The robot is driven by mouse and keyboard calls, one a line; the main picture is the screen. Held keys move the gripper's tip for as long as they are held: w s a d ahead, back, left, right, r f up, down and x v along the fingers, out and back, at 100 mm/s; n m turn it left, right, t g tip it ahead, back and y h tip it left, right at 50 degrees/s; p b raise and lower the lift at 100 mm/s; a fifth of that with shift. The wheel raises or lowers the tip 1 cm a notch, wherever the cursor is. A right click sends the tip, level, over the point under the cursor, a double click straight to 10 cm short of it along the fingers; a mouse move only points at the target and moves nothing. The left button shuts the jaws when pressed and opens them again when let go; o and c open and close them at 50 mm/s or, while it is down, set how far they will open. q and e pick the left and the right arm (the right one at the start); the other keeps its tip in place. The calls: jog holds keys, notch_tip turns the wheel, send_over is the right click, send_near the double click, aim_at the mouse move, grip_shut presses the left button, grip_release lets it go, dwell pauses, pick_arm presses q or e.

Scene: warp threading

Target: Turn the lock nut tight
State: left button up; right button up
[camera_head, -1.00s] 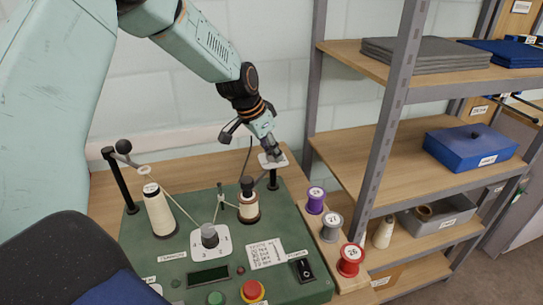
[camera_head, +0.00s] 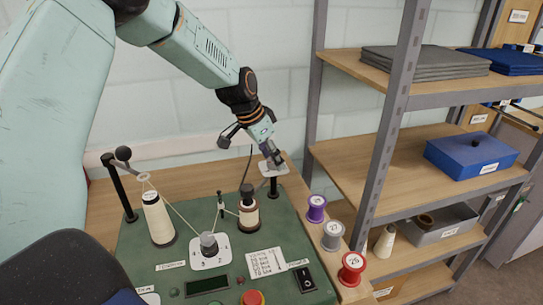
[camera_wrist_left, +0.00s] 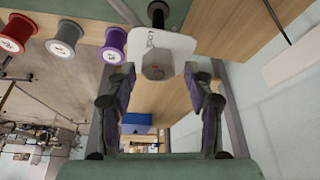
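In the left wrist view, the lock nut (camera_wrist_left: 155,66) is a small grey faceted nut on a white plate (camera_wrist_left: 160,43) marked "LOCK". The plate also shows in the head view (camera_head: 271,168), on top of a black post at the back right of the green machine. My left gripper (camera_wrist_left: 159,70) is open, with one fingertip on each side of the nut and a visible gap around it. In the head view my left gripper (camera_head: 270,152) is right at the plate and hides the nut. My right gripper is in neither view.
The green machine (camera_head: 130,253) carries a cream cone (camera_head: 158,219), a brown-capped spool (camera_head: 249,212), a dial (camera_head: 208,243) and threads. Purple, grey and red spools (camera_head: 352,269) stand to its right. A shelf upright (camera_head: 385,150) rises close to the right.

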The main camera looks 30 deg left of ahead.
pick_arm(q)
jog(key=shift+f, duration=0.1)
jog(key=v, duration=1.2)
jog(key=shift+w, duration=0.1)
dwell(0.3)
